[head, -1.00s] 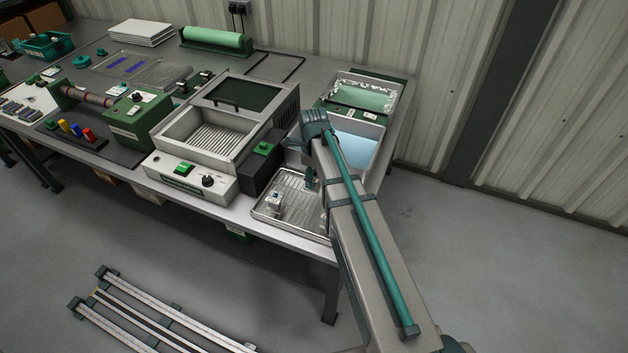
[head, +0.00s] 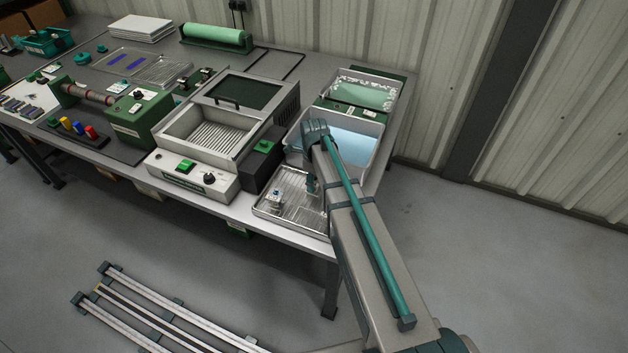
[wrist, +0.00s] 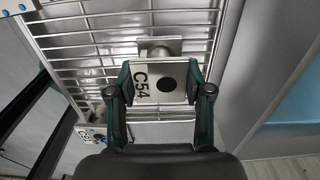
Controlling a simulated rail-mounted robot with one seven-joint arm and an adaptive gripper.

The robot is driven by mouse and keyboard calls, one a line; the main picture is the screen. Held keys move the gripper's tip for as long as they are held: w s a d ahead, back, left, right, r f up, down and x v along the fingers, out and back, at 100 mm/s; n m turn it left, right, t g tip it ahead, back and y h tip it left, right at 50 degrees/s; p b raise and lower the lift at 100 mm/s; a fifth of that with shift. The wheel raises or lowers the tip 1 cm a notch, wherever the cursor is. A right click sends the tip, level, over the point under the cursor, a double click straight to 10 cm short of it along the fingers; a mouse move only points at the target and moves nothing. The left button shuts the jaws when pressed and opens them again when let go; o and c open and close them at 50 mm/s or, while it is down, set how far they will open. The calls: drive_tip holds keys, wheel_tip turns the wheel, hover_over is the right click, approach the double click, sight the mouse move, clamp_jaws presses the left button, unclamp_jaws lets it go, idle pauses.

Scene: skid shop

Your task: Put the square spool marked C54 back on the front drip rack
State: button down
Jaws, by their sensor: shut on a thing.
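In the wrist view my gripper (wrist: 159,88) is shut on the square spool marked C54 (wrist: 172,68). The spool is pale, with a dark round spot beside its black lettering, and one finger is on each side of it. The drip rack (wrist: 88,27) is a wire grid in a metal tray, directly behind the spool; I cannot tell whether the spool touches it. In the head view the rack (head: 302,193) sits at the front right of the bench. My arm hides the gripper and the held spool there.
Another spool (head: 276,197) stands at the left of the rack; its tag (wrist: 92,136) shows partly in the wrist view. A basin of pale blue liquid (head: 350,141) lies behind the rack. A dark box with a green button (head: 263,160) stands to the rack's left.

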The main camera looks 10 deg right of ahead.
drive_tip(key=shift+c, duration=2.4)
unclamp_jaws()
wheel_tip(320, 180, up, 12)
drive_tip(key=b, duration=0.3)
drive_tip(key=shift+r, duration=0.15)
